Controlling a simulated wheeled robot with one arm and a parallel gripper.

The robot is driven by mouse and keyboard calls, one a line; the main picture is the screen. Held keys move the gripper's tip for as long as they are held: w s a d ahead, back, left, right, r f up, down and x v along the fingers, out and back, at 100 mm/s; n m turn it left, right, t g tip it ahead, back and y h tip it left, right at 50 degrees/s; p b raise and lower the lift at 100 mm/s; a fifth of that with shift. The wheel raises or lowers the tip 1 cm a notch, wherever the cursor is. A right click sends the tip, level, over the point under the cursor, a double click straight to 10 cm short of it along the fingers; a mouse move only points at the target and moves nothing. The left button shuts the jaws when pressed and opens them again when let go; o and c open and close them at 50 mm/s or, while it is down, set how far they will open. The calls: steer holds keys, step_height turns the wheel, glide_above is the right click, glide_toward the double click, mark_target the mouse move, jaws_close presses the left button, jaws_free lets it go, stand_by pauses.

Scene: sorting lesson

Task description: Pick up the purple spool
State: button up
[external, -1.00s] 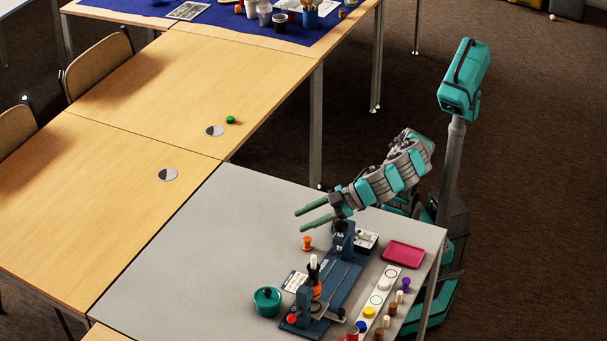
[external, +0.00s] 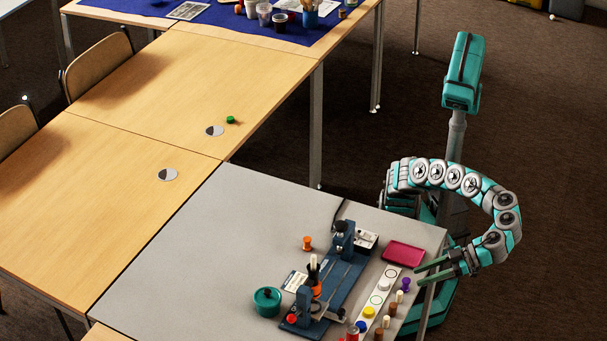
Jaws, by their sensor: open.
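The purple spool (external: 406,284) stands on the grey table near its right edge, at the right side of a white strip. My gripper (external: 417,274) is just above and to the right of it, at the table's right edge. Its two green fingers point left and are apart, with nothing seen between them. I cannot tell from this view how high the fingers are above the spool.
A pink tray (external: 403,251) lies just behind the spool. The white strip (external: 391,271) holds several coloured pieces, with more pieces beside it. A blue fixture (external: 343,275) stands to the left, with a teal pot (external: 267,301) and orange spool (external: 307,243) beyond.

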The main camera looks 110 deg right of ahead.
mark_target(407, 281)
steer(key=shift+p+x, duration=0.5)
steer(key=shift+x, duration=1.75)
steer(key=shift+w+d+f, duration=0.15)
steer(key=shift+w+d, duration=0.1)
steer(key=shift+w, duration=0.3)
steer(key=shift+c, duration=0.4)
jaws_close()
